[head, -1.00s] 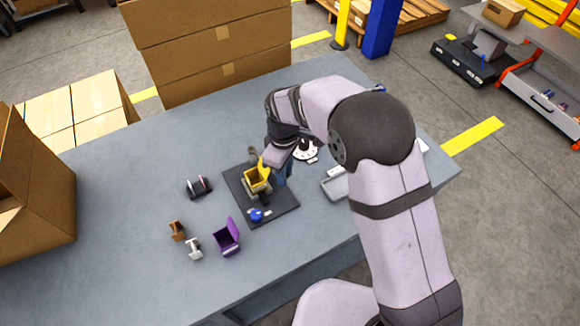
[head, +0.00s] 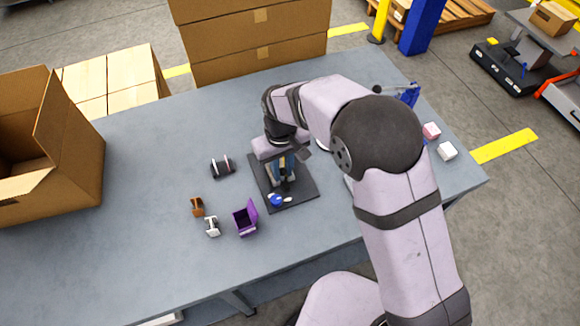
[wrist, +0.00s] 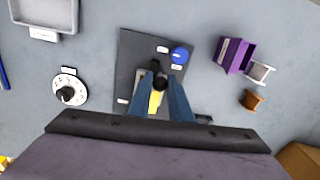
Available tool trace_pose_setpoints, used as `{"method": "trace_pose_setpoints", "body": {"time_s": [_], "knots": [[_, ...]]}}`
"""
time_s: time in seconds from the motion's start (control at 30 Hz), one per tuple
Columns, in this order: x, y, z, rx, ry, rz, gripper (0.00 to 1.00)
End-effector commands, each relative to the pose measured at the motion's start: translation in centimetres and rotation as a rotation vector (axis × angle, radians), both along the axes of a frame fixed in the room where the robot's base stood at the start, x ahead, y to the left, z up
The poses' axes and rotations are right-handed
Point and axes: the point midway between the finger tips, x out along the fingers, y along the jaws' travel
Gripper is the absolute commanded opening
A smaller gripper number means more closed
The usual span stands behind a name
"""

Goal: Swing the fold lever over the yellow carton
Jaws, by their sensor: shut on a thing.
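A dark base plate (head: 300,193) lies on the table, and it also shows in the wrist view (wrist: 128,75). The yellow carton (wrist: 155,103) is on it, seen between my fingers in the wrist view. In the head view my arm hides most of the carton. My gripper (wrist: 161,86), with blue fingers, is shut on the dark knob of the fold lever (wrist: 160,82), over the carton. In the head view my gripper (head: 284,176) points down at the plate. The rest of the lever is largely hidden.
A blue knob (wrist: 180,55) sits on the plate near the lever. A purple open box (head: 245,218), a white part (head: 212,227) and a brown part (head: 197,206) stand to the left. A white dial (wrist: 70,90) and a grey tray (wrist: 45,14) are on the other side.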

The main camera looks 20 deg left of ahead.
Motion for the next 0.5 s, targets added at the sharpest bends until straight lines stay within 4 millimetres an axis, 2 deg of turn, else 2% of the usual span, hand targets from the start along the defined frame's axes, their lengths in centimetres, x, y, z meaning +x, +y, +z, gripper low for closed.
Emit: {"method": "trace_pose_setpoints", "body": {"time_s": [0.2,0.5], "knots": [[-0.4,1.1,0.1,0.004,-0.003,-0.071,0.0],[-0.6,1.7,0.1,0.004,-0.003,-0.116,0.0]]}}
